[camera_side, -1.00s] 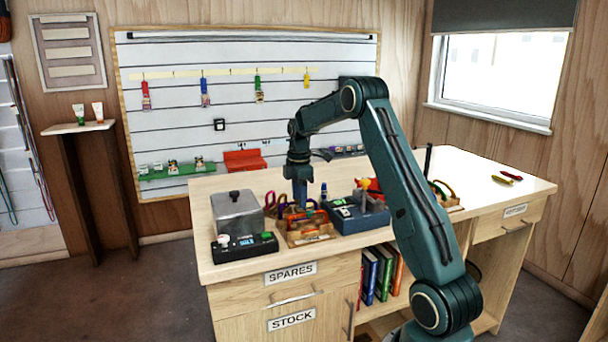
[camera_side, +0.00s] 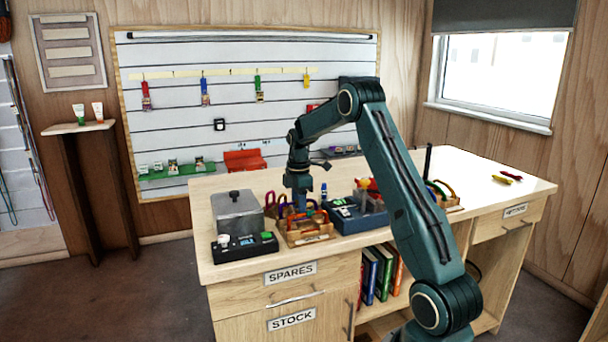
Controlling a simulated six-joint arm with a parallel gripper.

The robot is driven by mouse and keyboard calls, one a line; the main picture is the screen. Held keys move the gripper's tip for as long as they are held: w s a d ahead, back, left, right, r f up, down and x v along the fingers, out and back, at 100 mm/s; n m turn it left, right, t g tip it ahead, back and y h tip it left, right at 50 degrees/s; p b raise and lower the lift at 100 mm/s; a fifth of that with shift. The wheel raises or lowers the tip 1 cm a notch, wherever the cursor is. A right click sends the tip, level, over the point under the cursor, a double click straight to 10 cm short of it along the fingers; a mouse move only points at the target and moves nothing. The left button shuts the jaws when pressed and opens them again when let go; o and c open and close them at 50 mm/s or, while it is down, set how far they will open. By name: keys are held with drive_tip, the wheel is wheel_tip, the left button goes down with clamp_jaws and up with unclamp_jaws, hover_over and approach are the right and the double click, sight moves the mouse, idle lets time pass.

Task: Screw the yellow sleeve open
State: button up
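Several coloured carabiners, purple, orange and red among them, stand in a wooden tray (camera_side: 312,239) on the bench. The yellow sleeve is too small or hidden to make out among them. My gripper (camera_side: 299,206) points straight down at the back of this tray, low among the carabiners. Its fingertips are hidden or too small to show whether they are apart, or whether they touch anything.
A grey lidded box (camera_side: 237,214) and a black device with buttons (camera_side: 245,247) stand left of the tray. A blue case (camera_side: 357,219) stands close on its right. The bench's right part is mostly clear, with small red and yellow items (camera_side: 508,177).

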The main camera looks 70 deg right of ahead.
drive_tip(key=shift+w+d, duration=0.5)
idle(0.6)
drive_tip(key=shift+r, duration=1.45)
idle(0.4)
drive_tip(key=shift+s+a, duration=0.5)
drive_tip(key=shift+a+f, duration=0.1)
drive_tip(key=shift+f, duration=1.35)
drive_tip(key=shift+w+d, duration=0.55)
